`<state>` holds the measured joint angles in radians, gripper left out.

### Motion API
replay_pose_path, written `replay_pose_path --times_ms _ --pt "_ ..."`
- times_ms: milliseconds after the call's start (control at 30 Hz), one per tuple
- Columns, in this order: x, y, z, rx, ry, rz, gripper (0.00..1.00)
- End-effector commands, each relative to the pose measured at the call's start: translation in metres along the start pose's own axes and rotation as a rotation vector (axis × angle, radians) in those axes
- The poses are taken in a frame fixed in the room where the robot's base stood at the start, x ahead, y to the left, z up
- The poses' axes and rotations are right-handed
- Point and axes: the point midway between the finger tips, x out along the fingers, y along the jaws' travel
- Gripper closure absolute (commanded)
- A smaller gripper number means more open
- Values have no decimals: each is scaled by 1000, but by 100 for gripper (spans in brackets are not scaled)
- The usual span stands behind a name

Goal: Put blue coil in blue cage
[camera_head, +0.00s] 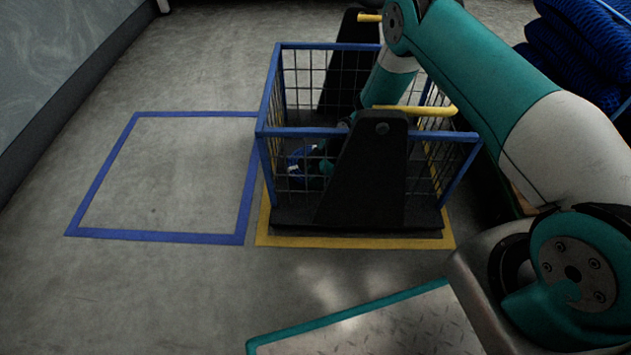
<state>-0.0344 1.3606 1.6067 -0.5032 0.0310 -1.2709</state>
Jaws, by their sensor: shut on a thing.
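The blue cage (275,85) is a wire-mesh crate with a blue frame, standing on the floor in the camera_head view. My arm reaches down into it from the upper right. My gripper (325,160) is low inside the cage, seen through the mesh and partly hidden by the cage's black side plate (365,170). The blue coil (299,161) shows in part behind the near mesh, inside the cage near its left side. My gripper is shut on the blue coil. The fingertips and the coil's underside are hard to make out.
A yellow floor outline (350,242) surrounds the cage's base. An empty blue floor outline (155,237) lies to its left. Yellow handles (425,110) top the black plates. Stacked dark blue coils or nets (580,50) stand at the upper right. Floor at left is clear.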

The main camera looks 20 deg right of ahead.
Motion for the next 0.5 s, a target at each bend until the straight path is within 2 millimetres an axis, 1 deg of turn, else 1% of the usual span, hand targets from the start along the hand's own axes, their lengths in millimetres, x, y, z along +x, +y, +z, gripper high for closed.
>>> replay_pose_path --times_ms 33,67,267,400,433,467,500 --pt "10 1 6 -1 1 2 100" --pt "11 1 6 -1 1 2 100" --pt "9 1 5 -1 1 2 100" --pt "12 0 7 -1 1 1 100" --pt "12 0 7 0 0 0 65" --pt "12 0 7 0 0 0 58" --pt "12 0 7 0 0 0 49"
